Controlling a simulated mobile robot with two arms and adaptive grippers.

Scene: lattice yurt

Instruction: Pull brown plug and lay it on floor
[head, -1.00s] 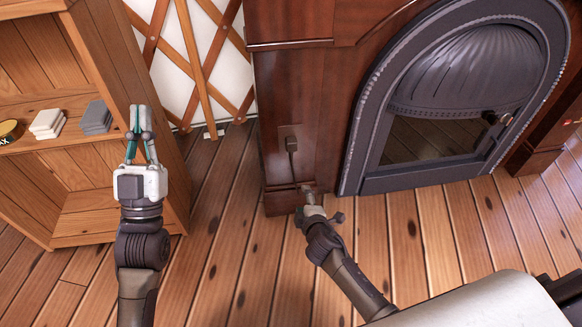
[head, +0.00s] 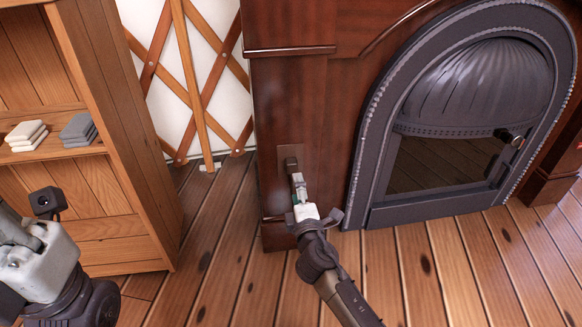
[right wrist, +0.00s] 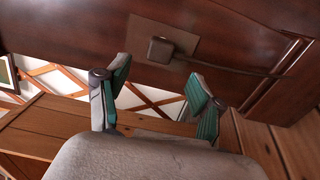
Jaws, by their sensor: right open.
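The brown plug (right wrist: 160,50) sits in a brown wall plate (right wrist: 140,32) low on the side of the dark wood fireplace surround. Its cord (right wrist: 238,72) runs off to the right in the right wrist view. In the head view the wall plate (head: 289,153) shows, but my right gripper mostly covers the plug. My right gripper (head: 297,182) is just below and in front of the plug. In the right wrist view its two green-padded fingers (right wrist: 160,82) are apart, with nothing between them. My left gripper (head: 40,262) is at the left edge; its fingers cannot be made out.
A wooden shelf (head: 120,140) with white (head: 27,135) and grey (head: 78,130) stacks stands at left. The arched black stove door (head: 450,120) is right of the plug. The plank floor (head: 225,270) between shelf and fireplace is clear.

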